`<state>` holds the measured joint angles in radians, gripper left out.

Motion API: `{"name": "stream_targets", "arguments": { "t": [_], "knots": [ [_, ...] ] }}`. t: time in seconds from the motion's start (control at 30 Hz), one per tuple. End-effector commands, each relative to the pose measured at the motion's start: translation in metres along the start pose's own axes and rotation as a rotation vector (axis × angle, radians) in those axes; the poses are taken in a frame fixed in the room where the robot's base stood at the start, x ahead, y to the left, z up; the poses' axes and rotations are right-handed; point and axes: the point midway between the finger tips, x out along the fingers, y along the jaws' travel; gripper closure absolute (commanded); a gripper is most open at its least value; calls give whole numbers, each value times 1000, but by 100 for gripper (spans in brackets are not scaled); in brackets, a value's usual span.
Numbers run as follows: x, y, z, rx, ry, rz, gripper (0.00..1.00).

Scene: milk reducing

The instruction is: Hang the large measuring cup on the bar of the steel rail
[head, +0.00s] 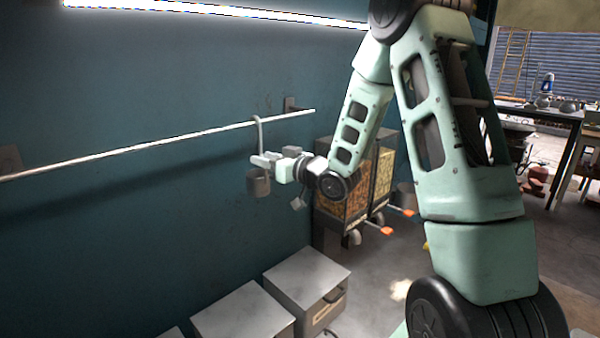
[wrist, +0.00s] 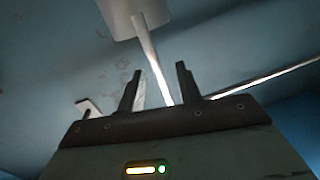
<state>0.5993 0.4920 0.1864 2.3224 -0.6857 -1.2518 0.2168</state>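The large measuring cup (head: 258,186) is a grey metal cup with a long pale handle (head: 261,135) that curls into a hook at its top. It is upright, and the hook appears to be over the bar of the steel rail (head: 140,147), near the bar's right end. My gripper (head: 264,160) is at the handle, below the bar and just above the cup. In the wrist view, the cup (wrist: 121,14) is at the top and its handle runs down between the two spread fingers of my gripper (wrist: 159,69). I see a gap beside the handle, so the fingers look open around it.
A cart (head: 345,190) with patterned panels stands behind my gripper. Grey cabinets (head: 305,275) stand below along the wall. The bar is bare to the left of the cup.

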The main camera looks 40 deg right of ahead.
Motion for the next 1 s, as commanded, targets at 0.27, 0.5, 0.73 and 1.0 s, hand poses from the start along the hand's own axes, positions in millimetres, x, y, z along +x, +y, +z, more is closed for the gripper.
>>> {"name": "stream_targets", "arguments": {
  "t": [0.27, 0.5, 0.73, 1.0],
  "knots": [
    [-67, 2, 4, -3, 2, 6, 65],
    [-109, 1, 7, -5, 5, 2, 65],
    [-130, 2, 6, -5, 6, -1, 65],
    [-144, 1, 3, -1, 3, 1, 65]
  ]
}}
